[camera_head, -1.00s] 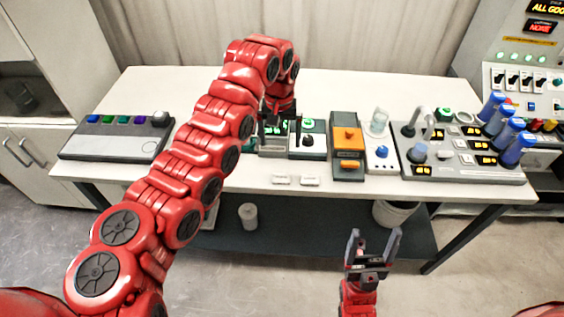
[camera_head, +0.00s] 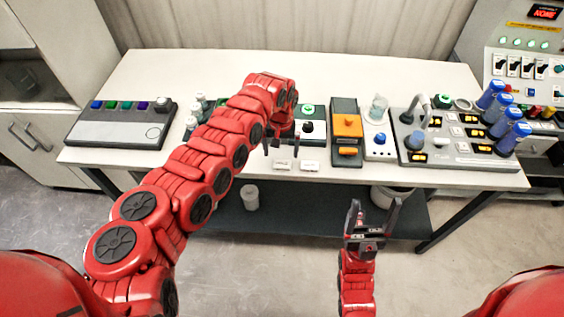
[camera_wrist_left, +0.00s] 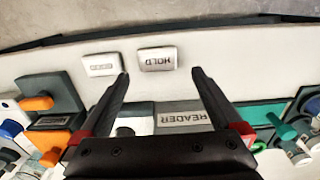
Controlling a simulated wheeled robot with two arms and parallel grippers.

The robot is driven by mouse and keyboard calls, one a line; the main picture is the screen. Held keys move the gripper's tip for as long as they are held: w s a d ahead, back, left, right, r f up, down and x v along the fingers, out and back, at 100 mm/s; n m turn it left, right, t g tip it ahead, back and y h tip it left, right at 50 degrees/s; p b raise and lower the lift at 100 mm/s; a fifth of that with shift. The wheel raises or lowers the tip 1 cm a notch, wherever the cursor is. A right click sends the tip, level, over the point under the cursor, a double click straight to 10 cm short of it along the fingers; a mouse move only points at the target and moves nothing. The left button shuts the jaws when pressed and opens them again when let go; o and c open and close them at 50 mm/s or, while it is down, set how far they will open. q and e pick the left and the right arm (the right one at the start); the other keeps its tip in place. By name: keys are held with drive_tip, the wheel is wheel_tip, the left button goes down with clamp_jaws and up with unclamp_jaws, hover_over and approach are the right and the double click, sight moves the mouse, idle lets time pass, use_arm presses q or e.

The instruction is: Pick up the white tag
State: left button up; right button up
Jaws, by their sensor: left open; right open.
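Two small white tags lie flat side by side near the table's front edge. The left one in the head view (camera_head: 282,164) reads HOLD in the left wrist view (camera_wrist_left: 157,59). The other tag (camera_head: 310,165) also shows in the wrist view (camera_wrist_left: 102,64); its lettering is too blurred to read. My left gripper (camera_head: 283,148) is open and empty just behind the HOLD tag. In the wrist view its fingertips (camera_wrist_left: 160,73) point toward that tag, which lies just past them. My right gripper (camera_head: 376,204) is open and empty in front of the table, far from the tags.
A READER plate (camera_wrist_left: 190,118) shows near the left fingers. A grey button console (camera_head: 115,132) lies left.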

sight(282, 162)
use_arm(q)
drive_tip(key=f, duration=0.3)
drive_tip(key=shift+s+d+f+p, duration=0.15)
drive_tip(key=shift+d+f+p, duration=0.05)
drive_tip(key=shift+p, duration=0.2)
drive_tip(key=shift+f, duration=0.7)
drive_tip(key=shift+a, duration=0.1)
drive_tip(key=c, duration=1.3)
drive_tip(key=shift+o, duration=0.2)
drive_tip(key=shift+r, duration=0.15)
